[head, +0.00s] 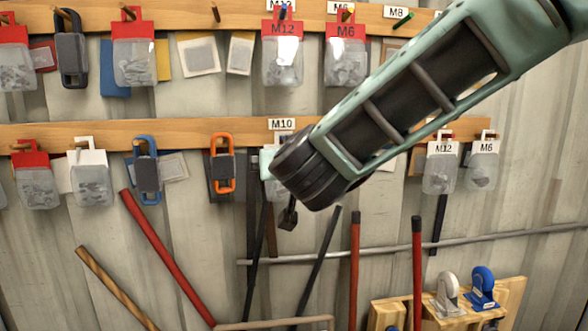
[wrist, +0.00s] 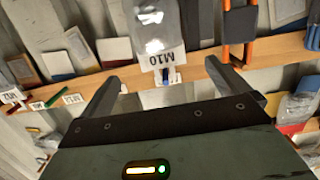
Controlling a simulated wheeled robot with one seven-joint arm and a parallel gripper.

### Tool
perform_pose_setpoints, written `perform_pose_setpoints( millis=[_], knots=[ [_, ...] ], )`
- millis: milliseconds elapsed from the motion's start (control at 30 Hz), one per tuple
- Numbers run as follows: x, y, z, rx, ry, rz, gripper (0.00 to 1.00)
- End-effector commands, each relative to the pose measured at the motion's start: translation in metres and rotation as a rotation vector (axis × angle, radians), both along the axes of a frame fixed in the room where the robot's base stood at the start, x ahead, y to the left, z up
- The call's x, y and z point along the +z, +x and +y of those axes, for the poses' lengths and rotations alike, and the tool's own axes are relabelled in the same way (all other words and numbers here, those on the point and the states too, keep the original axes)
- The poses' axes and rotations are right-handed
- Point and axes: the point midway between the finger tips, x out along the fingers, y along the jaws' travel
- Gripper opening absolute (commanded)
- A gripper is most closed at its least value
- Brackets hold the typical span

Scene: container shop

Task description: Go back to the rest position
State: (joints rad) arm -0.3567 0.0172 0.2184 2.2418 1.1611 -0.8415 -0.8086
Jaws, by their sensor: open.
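My gripper (wrist: 166,76) is open in the wrist view. Its two dark fingers stand apart, with nothing held between them. A clear bag with a white M10 label (wrist: 168,62) hangs from a peg beyond the fingertips and shows between them; I cannot tell how far off it is. In the head view my green arm reaches in from the upper right, and its dark wrist end is in front of the lower rail near the M10 sign (head: 282,124). A small dark part of my gripper (head: 288,214) shows below the wrist; the rest is hidden.
Upper (head: 190,20) and lower (head: 100,133) wooden rails carry pegs with hanging bags and padlocks, including an orange padlock (head: 222,165) left of my wrist. Below are a grey horizontal bar (head: 400,245), red handles (head: 165,255) and a wooden caster stand (head: 510,300).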

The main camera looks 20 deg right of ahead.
Motion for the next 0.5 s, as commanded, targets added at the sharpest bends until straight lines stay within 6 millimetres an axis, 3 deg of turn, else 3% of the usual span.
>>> perform_pose_setpoints(
  millis=[200,500],
  knots=[
    [0.009,-0.041,0.008,0.002,0.001,-0.002,1.00],
    [0.012,-0.060,0.012,0.000,0.000,0.000,1.00]
  ],
)
